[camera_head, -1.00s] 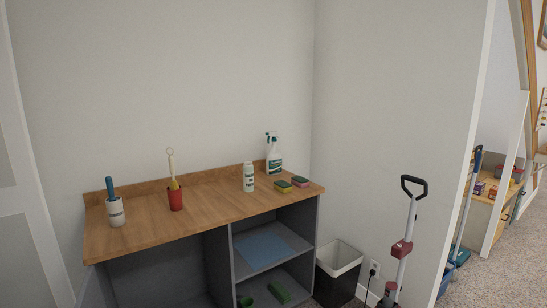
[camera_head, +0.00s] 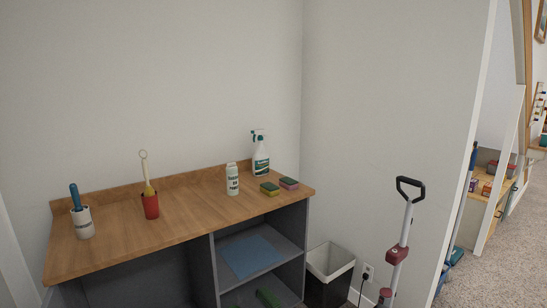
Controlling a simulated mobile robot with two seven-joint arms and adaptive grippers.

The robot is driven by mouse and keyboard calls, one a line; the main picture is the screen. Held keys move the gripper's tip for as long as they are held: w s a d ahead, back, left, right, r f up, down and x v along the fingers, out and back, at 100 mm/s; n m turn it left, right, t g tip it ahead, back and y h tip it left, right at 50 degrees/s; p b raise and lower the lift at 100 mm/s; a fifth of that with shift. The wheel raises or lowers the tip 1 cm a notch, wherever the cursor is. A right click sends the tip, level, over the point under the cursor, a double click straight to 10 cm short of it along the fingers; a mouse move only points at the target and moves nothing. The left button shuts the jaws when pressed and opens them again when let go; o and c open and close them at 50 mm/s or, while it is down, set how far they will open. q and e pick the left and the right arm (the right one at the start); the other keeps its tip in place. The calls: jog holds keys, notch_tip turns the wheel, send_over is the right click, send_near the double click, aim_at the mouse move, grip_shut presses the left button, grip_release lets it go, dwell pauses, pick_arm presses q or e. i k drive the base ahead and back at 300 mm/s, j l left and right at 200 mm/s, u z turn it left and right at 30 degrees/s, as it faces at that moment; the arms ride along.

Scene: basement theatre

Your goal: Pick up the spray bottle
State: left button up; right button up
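The spray bottle (camera_head: 261,158) is white with a green trigger head and a green-and-white label. It stands upright at the back right corner of the wooden counter (camera_head: 185,208), close to the back wall. A smaller white bottle (camera_head: 232,179) stands in front of it and to its left, apart from it. Neither of my grippers shows in the head view.
Two sponges (camera_head: 270,188) lie at the counter's right end. A red cup with a brush (camera_head: 151,204) and a white container with a blue handle (camera_head: 84,222) stand left. A bin (camera_head: 329,272) and an upright floor cleaner (camera_head: 397,255) stand right of the counter.

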aim_at(261, 160)
jog(key=i+j+z, duration=0.1)
jog(key=i+z, duration=0.35)
jog(key=i, duration=0.95)
